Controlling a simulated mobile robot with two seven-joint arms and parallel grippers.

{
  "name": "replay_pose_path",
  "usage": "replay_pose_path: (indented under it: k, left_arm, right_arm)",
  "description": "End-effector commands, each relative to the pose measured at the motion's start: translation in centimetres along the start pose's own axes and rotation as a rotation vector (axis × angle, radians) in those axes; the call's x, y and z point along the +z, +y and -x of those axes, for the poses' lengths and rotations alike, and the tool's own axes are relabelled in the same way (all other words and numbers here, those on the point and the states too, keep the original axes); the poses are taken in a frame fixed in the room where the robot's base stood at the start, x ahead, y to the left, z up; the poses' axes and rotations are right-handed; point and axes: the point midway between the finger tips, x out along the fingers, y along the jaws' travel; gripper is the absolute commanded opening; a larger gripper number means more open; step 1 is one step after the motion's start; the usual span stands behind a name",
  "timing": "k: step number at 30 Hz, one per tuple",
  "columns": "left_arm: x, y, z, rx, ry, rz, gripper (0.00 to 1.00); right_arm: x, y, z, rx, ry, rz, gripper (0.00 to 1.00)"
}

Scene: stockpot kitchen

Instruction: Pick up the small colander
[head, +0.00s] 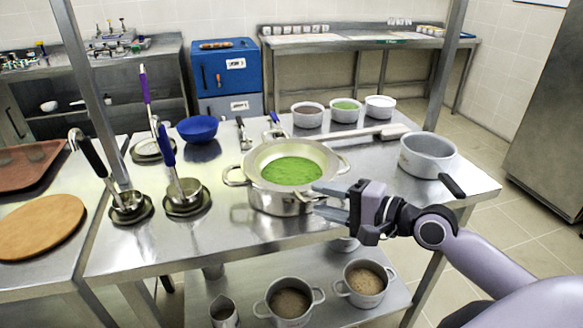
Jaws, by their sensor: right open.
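A wide metal pot (283,203) with two side handles stands in the middle of the steel table. A pale, wide-rimmed vessel (262,160) sits in its top, with green contents (291,171). I cannot tell whether this vessel is the small colander. A blue bowl (198,130) stands at the back left; no holes can be made out in it. My right gripper (318,200) is open and empty, its fingers pointing left at the pot's front right side, overlapping the pot in the picture; contact cannot be told. My left gripper is out of view.
A grey saucepan (427,158) stands at the right, its dark handle toward the front. Ladles (185,190) rest on small dishes at the left. Three small pots (345,112) line the back. A long pale paddle-like tool (385,132) lies behind the pot. The front left tabletop is clear.

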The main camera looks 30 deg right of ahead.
Motion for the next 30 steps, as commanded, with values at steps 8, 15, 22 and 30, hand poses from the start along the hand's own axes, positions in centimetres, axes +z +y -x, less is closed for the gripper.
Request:
replay_pose_path:
  k: [8,15,22,30]
  left_arm:
    - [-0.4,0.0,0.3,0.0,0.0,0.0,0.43]
    - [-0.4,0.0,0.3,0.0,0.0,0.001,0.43]
    - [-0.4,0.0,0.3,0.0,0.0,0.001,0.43]
    - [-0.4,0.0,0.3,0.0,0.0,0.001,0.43]
  right_arm:
    - [0.1,-0.1,-2.9,-0.002,0.001,0.0,0.42]
    - [0.1,0.0,-3.5,0.0,0.001,0.0,0.42]
    - [0.1,0.0,-3.5,0.0,0.001,0.0,0.13]
    - [0.1,-0.2,-3.5,-0.006,0.002,0.004,0.0]
